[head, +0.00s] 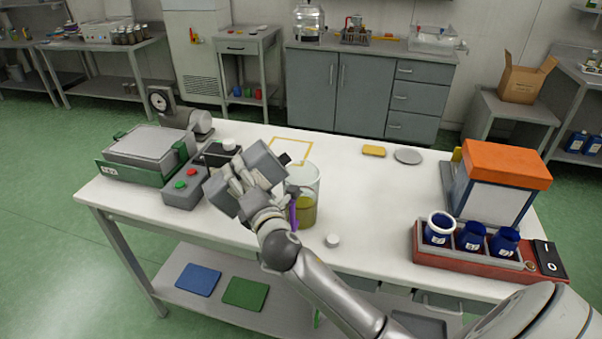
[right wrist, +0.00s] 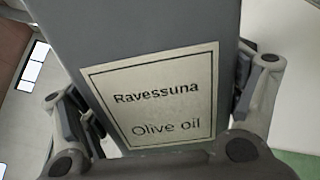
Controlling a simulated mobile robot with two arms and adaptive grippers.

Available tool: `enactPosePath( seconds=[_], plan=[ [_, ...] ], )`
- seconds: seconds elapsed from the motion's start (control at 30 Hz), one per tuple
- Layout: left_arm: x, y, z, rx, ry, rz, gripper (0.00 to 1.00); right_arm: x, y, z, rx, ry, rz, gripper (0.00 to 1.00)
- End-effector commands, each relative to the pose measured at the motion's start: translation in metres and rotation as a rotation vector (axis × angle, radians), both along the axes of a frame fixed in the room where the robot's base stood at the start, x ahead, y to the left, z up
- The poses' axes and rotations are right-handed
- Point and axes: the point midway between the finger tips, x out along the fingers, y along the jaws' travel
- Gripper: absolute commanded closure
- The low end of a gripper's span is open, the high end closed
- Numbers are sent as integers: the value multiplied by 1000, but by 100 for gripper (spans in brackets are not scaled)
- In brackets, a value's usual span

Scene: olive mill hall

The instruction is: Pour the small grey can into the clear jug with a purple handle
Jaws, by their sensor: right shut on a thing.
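The small grey can (head: 262,163) is in my right gripper (head: 243,187), held above the table and tilted, beside the upper left of the jug. In the right wrist view the can (right wrist: 150,30) fills the middle between the fingers, with a label reading "Ravessuna Olive oil". The clear jug (head: 309,178) stands upright on the table and holds yellow-green liquid. Its purple handle (head: 293,210) is partly behind my right arm. I cannot make out a stream between can and jug. My left gripper is not in view.
A grey button box (head: 183,188) stands left. A red rack (head: 455,262) with blue jars is at the right. The table between jug and rack is mostly clear.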

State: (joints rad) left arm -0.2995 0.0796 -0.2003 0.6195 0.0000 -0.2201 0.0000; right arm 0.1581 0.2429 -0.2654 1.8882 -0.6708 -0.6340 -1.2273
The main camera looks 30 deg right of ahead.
Motion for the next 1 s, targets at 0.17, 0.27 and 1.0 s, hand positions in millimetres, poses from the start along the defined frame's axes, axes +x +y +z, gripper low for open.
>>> enactPosePath(
  seconds=[0.17, 0.27, 1.0],
  plan=[
    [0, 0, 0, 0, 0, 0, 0, 0, 1, 5, 20, -9, 0, 55],
    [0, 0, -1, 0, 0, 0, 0, 0, 1, 6, 31, -11, 1, 55],
    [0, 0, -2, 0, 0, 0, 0, 0, 2, 15, 111, -23, 1, 55]
  ],
)
